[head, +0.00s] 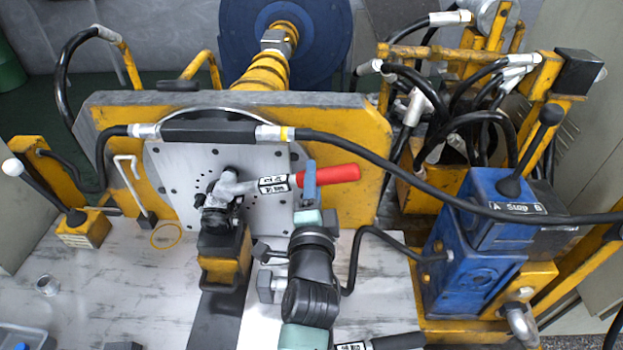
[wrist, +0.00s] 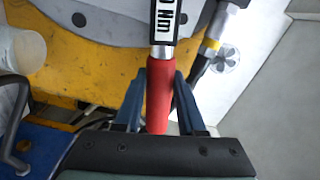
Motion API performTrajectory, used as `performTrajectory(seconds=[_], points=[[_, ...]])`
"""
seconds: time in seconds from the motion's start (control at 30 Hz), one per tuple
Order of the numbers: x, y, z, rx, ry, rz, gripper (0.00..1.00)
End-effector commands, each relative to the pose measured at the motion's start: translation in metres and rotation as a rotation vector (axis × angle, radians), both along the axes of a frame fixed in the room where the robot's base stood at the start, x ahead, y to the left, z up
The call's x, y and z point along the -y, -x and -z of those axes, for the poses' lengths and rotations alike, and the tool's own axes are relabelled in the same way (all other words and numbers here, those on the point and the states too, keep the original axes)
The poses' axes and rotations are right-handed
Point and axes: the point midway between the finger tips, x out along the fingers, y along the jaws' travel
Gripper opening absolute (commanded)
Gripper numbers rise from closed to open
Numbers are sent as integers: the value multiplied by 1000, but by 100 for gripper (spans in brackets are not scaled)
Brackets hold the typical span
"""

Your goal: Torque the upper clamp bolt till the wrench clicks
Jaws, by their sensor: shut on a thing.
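A torque wrench with a red handle (head: 330,175) and a labelled silver shaft (head: 272,185) lies roughly level in the head view, its head at the left over a dark fitting (head: 220,200) on the motor. The clamp bolt itself is hidden under the wrench head. My gripper (head: 309,180) is shut on the red handle near its shaft end. In the wrist view the red handle (wrist: 159,95) runs between the two blue-grey fingers of my gripper (wrist: 160,90), and part of an "Nm" label (wrist: 163,18) shows above.
A black hose (head: 390,168) arcs behind the wrench to the right. A blue valve block (head: 475,250) with a lever stands at the right. A second wrench handle (head: 400,341) lies at the front.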

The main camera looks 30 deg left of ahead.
Motion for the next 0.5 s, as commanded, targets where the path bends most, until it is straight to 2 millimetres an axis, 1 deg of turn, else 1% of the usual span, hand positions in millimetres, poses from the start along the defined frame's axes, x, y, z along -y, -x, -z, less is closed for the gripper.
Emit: performTrajectory(seconds=[0.03,0.3,0.5], points=[[2,-4,-1,-1,-19,5,0],[4,-5,7,-26,-57,5,0],[4,-5,7,-29,-61,5,0]])
